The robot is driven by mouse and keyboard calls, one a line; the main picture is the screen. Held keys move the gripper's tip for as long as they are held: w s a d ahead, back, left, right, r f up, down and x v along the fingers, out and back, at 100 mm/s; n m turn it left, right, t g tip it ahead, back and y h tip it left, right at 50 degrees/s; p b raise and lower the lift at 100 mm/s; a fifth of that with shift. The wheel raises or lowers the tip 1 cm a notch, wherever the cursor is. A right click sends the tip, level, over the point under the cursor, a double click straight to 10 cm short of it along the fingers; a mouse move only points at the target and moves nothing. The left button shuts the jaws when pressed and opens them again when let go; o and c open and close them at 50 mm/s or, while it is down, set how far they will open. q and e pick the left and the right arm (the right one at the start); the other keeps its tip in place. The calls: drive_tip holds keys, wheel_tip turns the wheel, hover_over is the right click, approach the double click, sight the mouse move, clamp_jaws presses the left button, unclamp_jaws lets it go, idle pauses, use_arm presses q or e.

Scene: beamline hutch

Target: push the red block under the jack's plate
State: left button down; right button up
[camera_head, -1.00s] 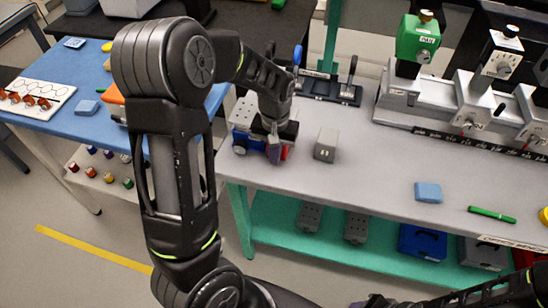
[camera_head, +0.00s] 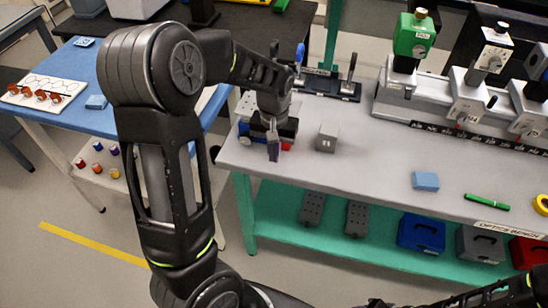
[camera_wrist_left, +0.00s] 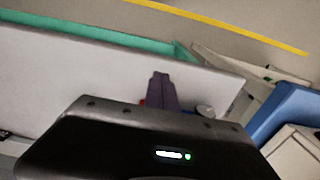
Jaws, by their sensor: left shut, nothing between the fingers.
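The red block (camera_head: 287,147) shows only as a small red patch on the grey bench, just right of my left fingertips; the rest is hidden behind my gripper. A red sliver of it (camera_wrist_left: 143,103) shows in the left wrist view, left of the fingers. My left gripper (camera_head: 273,151) is shut and empty, pointing down near the bench's front edge; its fingers (camera_wrist_left: 162,92) also show in the wrist view. The jack (camera_head: 243,129), with a blue part and a pale perforated top plate (camera_head: 246,104), is behind and left of the gripper, partly covered. I cannot tell whether fingers and block touch.
A grey block (camera_head: 327,138) stands right of the gripper. A blue sponge-like block (camera_head: 425,181) and green pen (camera_head: 486,202) lie farther right. A rail with instruments (camera_head: 440,112) runs along the back. The bench front between is clear. A blue table (camera_head: 82,118) stands left.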

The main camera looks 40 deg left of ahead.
use_arm(q)
wheel_tip(320, 180, up, 8)
drive_tip(key=shift+w+f+b, duration=0.15)
drive_tip(key=shift+w+b, duration=0.05)
drive_tip(key=shift+b, duration=0.1)
drive_tip(key=c, duration=2.2)
unclamp_jaws()
drive_tip(key=shift+a, duration=0.1)
